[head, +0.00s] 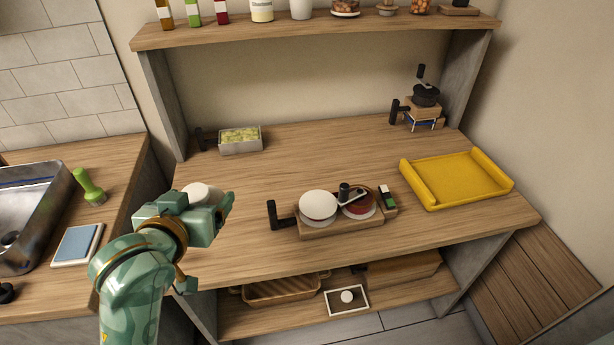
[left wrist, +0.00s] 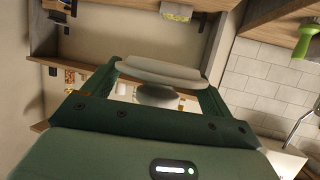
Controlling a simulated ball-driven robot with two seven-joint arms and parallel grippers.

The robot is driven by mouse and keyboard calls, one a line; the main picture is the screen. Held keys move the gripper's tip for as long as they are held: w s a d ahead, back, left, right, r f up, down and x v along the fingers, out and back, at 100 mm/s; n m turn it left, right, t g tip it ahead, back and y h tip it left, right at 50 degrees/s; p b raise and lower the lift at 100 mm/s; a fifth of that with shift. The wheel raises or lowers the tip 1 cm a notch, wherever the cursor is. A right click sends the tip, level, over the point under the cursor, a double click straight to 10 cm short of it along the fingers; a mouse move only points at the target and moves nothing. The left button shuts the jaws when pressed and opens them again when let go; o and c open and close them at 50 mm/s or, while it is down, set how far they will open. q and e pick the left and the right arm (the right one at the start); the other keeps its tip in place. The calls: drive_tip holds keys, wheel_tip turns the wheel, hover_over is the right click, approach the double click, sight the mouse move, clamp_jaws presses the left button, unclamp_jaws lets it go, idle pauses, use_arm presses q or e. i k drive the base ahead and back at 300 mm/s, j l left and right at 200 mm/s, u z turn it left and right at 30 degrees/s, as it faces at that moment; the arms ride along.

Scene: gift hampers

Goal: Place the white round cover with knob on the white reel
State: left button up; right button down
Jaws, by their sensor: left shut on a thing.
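My left gripper (head: 212,203) is shut on the white round cover (head: 199,190), raised in front of the left part of the wooden table. In the left wrist view the cover's pale disc (left wrist: 160,71) lies between the two fingers, with its rounded knob (left wrist: 157,95) towards the camera. A white round thing (head: 318,205), which looks like the white reel, sits on the left of a wooden holder (head: 335,228) on the table. The left gripper is to the left of this holder and apart from it. My right gripper is not in view.
A dark red reel (head: 359,207) with a black-and-white piece over it sits right of the white one. A black upright handle (head: 272,213) stands at the holder's left end. A yellow tray (head: 456,181) lies at the right; a grey box (head: 240,140) stands at the back left.

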sight(319, 205)
drive_tip(key=i+j+z, duration=0.15)
drive_tip(key=j+z, duration=0.75)
drive_tip(key=j, duration=0.2)
drive_tip(key=z, duration=0.9)
